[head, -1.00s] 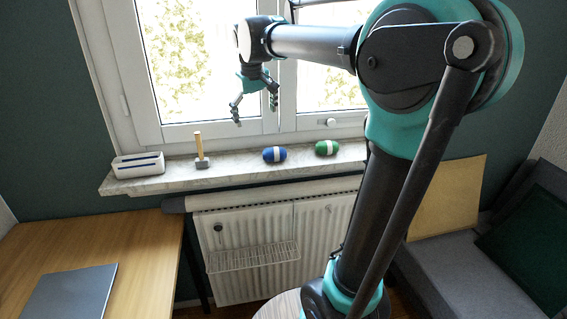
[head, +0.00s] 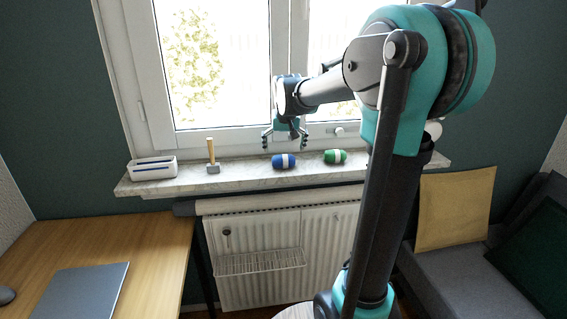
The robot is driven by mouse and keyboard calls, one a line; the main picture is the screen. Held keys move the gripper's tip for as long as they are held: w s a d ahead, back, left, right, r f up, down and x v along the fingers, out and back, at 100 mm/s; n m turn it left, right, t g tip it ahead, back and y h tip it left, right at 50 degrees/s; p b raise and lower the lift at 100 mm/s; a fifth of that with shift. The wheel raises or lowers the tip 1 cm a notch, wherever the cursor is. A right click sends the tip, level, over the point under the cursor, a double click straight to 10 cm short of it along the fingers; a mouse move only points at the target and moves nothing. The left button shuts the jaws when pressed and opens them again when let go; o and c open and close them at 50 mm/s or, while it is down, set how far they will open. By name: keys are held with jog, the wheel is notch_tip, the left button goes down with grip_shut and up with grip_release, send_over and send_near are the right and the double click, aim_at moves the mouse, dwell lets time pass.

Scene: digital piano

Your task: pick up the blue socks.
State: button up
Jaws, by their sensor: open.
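The blue socks (head: 284,161) are a rolled bundle with a white band, lying on the marble window sill (head: 229,181). My gripper (head: 284,146) is open and points down. Its fingers are spread and empty, and in the picture they show just above the blue socks. I cannot tell the exact gap between the fingertips and the bundle. No part of the blue socks is clearly hidden.
A green rolled bundle (head: 335,157) lies right of the blue socks. A hammer (head: 212,158) stands on its head to the left, beside a white box (head: 152,168). The window is behind. A radiator (head: 265,255), desk (head: 160,243) and sofa (head: 440,278) are below.

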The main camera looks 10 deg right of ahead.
aim_at(283, 158)
jog(key=shift+x, duration=3)
jog(key=shift+w, duration=0.1)
jog(key=c, duration=1.2)
